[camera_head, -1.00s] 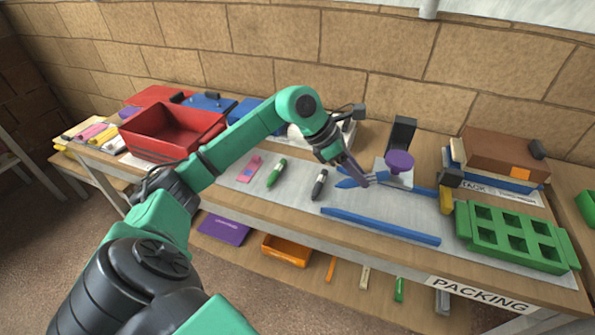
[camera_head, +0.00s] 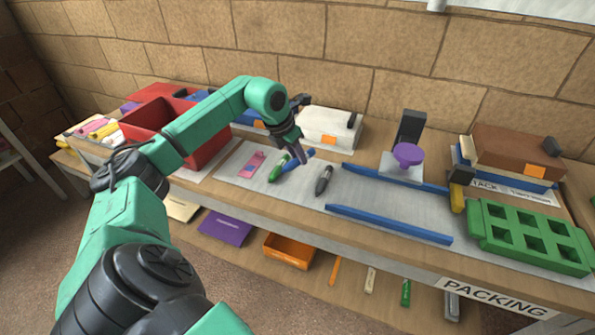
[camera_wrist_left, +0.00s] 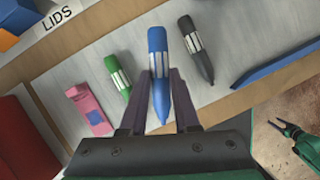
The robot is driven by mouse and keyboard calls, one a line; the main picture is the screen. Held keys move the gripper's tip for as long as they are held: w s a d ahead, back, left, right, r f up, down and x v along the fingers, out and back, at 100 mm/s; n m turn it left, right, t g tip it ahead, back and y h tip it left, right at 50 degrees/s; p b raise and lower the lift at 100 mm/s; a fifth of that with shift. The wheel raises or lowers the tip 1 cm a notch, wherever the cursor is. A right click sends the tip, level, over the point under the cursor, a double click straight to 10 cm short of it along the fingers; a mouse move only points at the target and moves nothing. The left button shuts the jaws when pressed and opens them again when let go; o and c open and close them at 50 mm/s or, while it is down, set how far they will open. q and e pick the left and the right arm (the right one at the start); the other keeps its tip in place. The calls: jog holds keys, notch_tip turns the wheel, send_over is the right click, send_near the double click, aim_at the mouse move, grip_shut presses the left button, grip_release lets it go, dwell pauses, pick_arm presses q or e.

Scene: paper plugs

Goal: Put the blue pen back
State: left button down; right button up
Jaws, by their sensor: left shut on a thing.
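The blue pen (camera_head: 295,160) is held by my left gripper (camera_head: 304,157) on the mat, between the green pen (camera_head: 279,168) and the black pen (camera_head: 323,180). In the left wrist view the blue pen (camera_wrist_left: 158,62) lies lengthwise between the two fingers of the shut left gripper (camera_wrist_left: 160,85). The green pen (camera_wrist_left: 118,75) is to its left and the black pen (camera_wrist_left: 196,50) to its right there. Whether the blue pen touches the mat is unclear. A small teal and dark part at that view's lower right may be my right gripper (camera_wrist_left: 288,130).
A pink eraser-like block (camera_head: 252,164) lies left of the green pen, beside a red bin (camera_head: 205,150). Two blue rails (camera_head: 388,224), a purple-knobbed stamp (camera_head: 408,155) and a green rack (camera_head: 530,237) stand to the right. A white box (camera_head: 330,127) is behind.

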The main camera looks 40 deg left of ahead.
aim_at(297, 179)
pick_arm(q)
notch_tip(297, 179, down, 5)
jog(key=shift+f, duration=0.3)
jog(key=c, duration=0.6)
grip_release()
jog(key=shift+c, duration=0.2)
jog(key=b+v, duration=0.2)
jog(key=v, duration=0.9)
jog(key=shift+s, duration=0.1)
jog(key=shift+r, duration=0.55)
